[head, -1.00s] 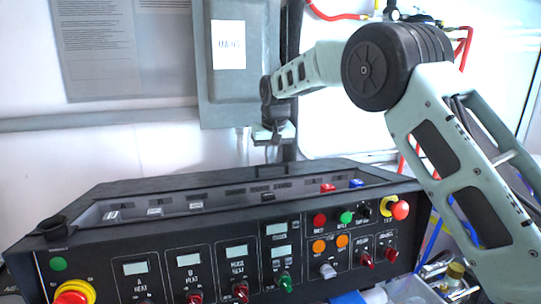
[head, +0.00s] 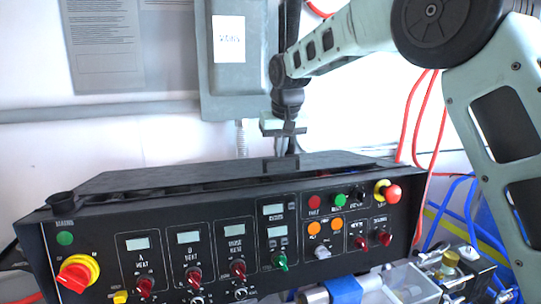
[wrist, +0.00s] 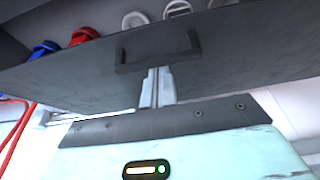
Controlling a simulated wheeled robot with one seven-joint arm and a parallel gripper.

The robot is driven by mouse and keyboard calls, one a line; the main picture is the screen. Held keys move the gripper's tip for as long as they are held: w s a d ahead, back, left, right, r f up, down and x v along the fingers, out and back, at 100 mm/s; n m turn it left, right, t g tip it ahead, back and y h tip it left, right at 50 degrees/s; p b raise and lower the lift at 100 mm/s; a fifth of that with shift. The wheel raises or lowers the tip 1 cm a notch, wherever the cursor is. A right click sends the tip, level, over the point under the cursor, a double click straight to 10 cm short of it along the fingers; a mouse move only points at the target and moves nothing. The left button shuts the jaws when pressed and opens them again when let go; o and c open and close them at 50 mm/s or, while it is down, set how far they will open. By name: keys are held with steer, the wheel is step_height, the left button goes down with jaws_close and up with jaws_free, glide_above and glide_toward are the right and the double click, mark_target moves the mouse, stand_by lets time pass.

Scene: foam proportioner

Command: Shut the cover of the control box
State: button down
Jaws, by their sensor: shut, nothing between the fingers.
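The black control box (head: 150,222) stands across the head view, its front panel full of knobs and displays. Its dark cover (head: 215,178) runs along the top, and a dark gap shows below its near edge. In the wrist view the cover (wrist: 85,75) has a bracket handle (wrist: 158,47), and switches show past its edge, so it is not flat shut.
A grey wall box (head: 235,80) hangs behind my gripper. Red and blue hoses (head: 440,215) run at the right, beside metal fittings (head: 450,265).

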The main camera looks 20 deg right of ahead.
steer(key=s, duration=0.2)
steer(key=s+b, duration=0.1)
steer(key=s, duration=0.2)
steer(key=shift+s+r+b, duration=0.35)
steer(key=shift+b, duration=0.05)
